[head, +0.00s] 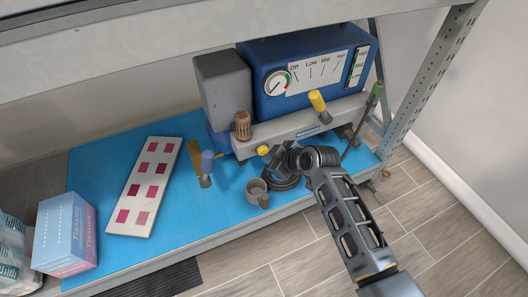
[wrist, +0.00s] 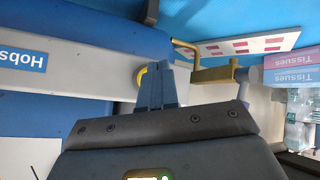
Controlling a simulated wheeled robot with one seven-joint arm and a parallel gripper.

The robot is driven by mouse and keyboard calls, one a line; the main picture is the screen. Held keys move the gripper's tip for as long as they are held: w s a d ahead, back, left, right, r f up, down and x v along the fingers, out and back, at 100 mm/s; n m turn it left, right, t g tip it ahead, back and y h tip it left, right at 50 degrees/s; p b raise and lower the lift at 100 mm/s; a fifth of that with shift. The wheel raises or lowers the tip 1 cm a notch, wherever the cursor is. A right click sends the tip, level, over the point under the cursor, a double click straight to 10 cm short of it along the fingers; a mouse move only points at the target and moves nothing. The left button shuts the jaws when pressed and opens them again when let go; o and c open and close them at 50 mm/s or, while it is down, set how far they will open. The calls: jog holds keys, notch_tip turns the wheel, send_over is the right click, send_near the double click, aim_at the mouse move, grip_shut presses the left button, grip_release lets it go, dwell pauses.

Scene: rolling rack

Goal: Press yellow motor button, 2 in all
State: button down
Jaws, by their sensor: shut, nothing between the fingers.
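The blue motor unit (head: 305,75) stands on the shelf with a grey front panel (head: 300,124). A round yellow button (head: 263,150) sits on the panel's lower left. In the wrist view the yellow button (wrist: 140,75) is partly hidden behind my fingers. My gripper (head: 271,153) is just right of the button in the head view. In the wrist view my gripper (wrist: 156,70) is shut and empty, with its tips over the button's edge. I cannot tell whether they touch it.
A yellow-topped lever (head: 317,101) and a brown knob (head: 242,125) rise from the unit. A rack post (head: 425,85) is right.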

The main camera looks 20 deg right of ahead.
jog(key=shift+w, duration=0.5)
dwell(0.8)
jog(key=shift+s, duration=0.1)
jog(key=shift+s+p, duration=0.3)
jog(key=shift+s, duration=0.55)
jog(key=s+p, duration=0.2)
jog(key=s, duration=0.3)
dwell(2.6)
